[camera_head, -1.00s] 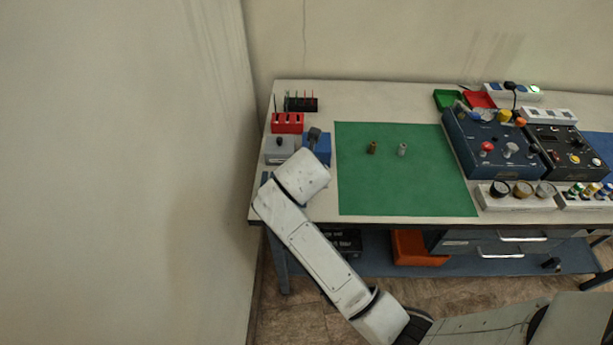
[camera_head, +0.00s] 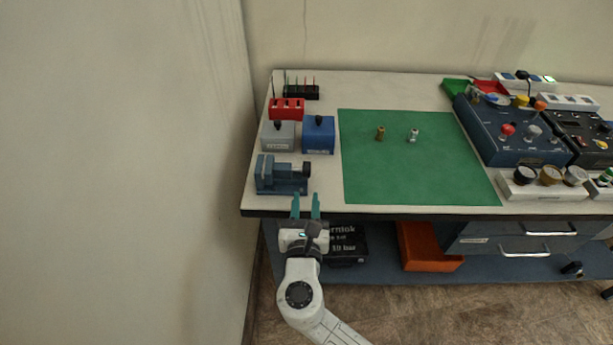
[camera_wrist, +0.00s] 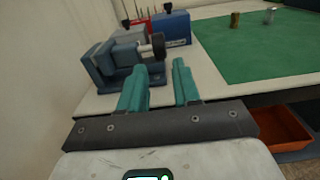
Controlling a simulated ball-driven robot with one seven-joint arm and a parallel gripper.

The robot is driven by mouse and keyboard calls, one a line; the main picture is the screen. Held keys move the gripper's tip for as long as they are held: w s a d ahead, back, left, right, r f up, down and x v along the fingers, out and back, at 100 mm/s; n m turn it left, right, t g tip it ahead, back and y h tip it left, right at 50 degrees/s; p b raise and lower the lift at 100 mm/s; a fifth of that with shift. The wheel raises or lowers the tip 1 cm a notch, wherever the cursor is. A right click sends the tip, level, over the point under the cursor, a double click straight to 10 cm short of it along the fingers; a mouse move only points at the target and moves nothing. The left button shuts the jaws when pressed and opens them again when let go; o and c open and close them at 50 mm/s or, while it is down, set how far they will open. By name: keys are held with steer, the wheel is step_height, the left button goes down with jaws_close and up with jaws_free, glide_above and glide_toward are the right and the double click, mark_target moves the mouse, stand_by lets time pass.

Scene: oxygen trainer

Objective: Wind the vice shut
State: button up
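The vice (camera_head: 281,177) is a small blue-grey block at the left front edge of the bench, with a dark round handle (camera_head: 306,169) at its right end. In the wrist view the vice (camera_wrist: 122,62) stands beyond my fingers, and its dark knob (camera_wrist: 158,46) faces right. A gap shows between its jaws. My gripper (camera_head: 306,205) points at the bench from the front edge, just short of the vice and below its handle end. Its two teal fingers (camera_wrist: 160,82) are apart with nothing between them.
A grey box (camera_head: 278,138) and a blue box (camera_head: 318,136) stand behind the vice. A red holder (camera_head: 287,108) is further back. The green mat (camera_head: 410,175) to the right carries two small fittings. A wall rises at the left. The bench front edge (camera_head: 380,211) is close to my gripper.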

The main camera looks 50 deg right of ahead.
mark_target(307, 174)
steer(key=p+x, duration=0.1)
steer(key=x, duration=0.9)
steer(key=shift+w+d, duration=0.25)
steer(key=shift+c, duration=0.3)
jaws_close()
steer(key=shift+r+p, duration=0.15)
steer(key=shift+p, duration=0.15)
